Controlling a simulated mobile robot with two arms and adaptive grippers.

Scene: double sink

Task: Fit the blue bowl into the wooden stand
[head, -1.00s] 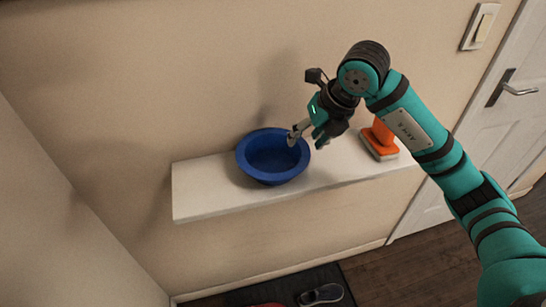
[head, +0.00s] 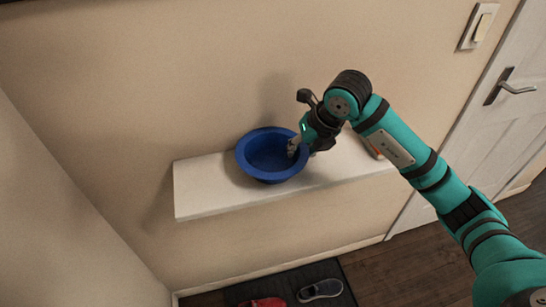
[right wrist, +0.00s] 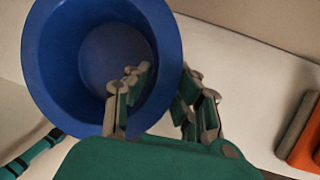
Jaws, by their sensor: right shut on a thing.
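The blue bowl (head: 268,156) sits upright on the white shelf and shows large in the right wrist view (right wrist: 95,55). My right gripper (head: 297,150) is at the bowl's right rim. In the right wrist view, one finger of the right gripper (right wrist: 158,100) is inside the bowl and the other is outside, with the rim between them. It is shut on the rim. No wooden stand shows in either view. My left gripper is not in view.
The white shelf (head: 205,190) is fixed to the wall and has bare room left of the bowl. Shoes (head: 320,289) lie on a dark mat below. A door (head: 500,130) is at the right.

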